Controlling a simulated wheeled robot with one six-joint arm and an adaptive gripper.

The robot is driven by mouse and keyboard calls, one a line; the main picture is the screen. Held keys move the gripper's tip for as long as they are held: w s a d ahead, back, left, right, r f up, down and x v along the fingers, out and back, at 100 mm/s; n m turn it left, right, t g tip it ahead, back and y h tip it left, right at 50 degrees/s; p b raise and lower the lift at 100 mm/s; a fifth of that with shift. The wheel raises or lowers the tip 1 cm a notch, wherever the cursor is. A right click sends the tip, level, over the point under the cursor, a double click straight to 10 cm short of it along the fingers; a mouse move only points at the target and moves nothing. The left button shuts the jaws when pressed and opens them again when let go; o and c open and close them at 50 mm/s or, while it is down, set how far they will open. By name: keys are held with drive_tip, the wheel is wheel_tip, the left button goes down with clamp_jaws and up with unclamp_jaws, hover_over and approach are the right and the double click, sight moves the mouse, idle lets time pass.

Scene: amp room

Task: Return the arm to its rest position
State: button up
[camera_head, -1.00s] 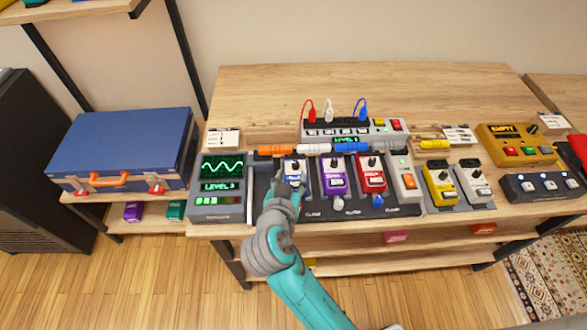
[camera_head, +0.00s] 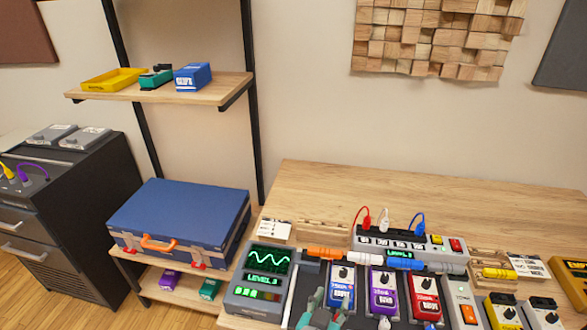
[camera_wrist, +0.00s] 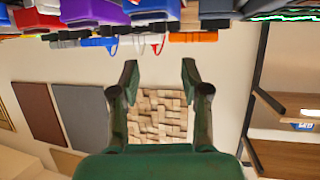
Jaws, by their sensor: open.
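My gripper (camera_wrist: 160,76) is open in the wrist view, its two fingers apart with nothing between them. In the head view only its teal end (camera_head: 320,318) shows at the bottom edge, in front of the blue pedal (camera_head: 341,288). The rest of my arm is out of the head view. The wrist picture is upside down, with the pedals along its top and the wooden wall panel (camera_wrist: 157,115) beyond the fingers.
The wooden table (camera_head: 400,195) holds a purple pedal (camera_head: 383,291), a red pedal (camera_head: 424,298), a green-screen unit (camera_head: 258,280) and a power strip (camera_head: 405,243) with plugged cables. A blue case (camera_head: 180,215) and a dark cabinet (camera_head: 85,215) stand left. The table's back is clear.

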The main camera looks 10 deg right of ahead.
drive_tip(key=s+d+f+n+t+y, duration=0.1)
drive_tip(key=s+d+f+n+y, duration=0.2)
drive_tip(key=s+f, duration=0.4)
drive_tip(key=s+d+f+n+y, duration=0.1)
drive_tip(key=s+f+n+y, duration=0.3)
drive_tip(key=s, duration=0.4)
drive_tip(key=s+d+r+t, duration=0.1)
drive_tip(key=s+r, duration=0.2)
drive_tip(key=s, duration=0.6)
drive_tip(key=s+d+r+t, duration=0.1)
drive_tip(key=s+r, duration=0.2)
drive_tip(key=s, duration=0.6)
drive_tip(key=shift+r+m, duration=0.15)
drive_tip(key=shift+m, duration=0.25)
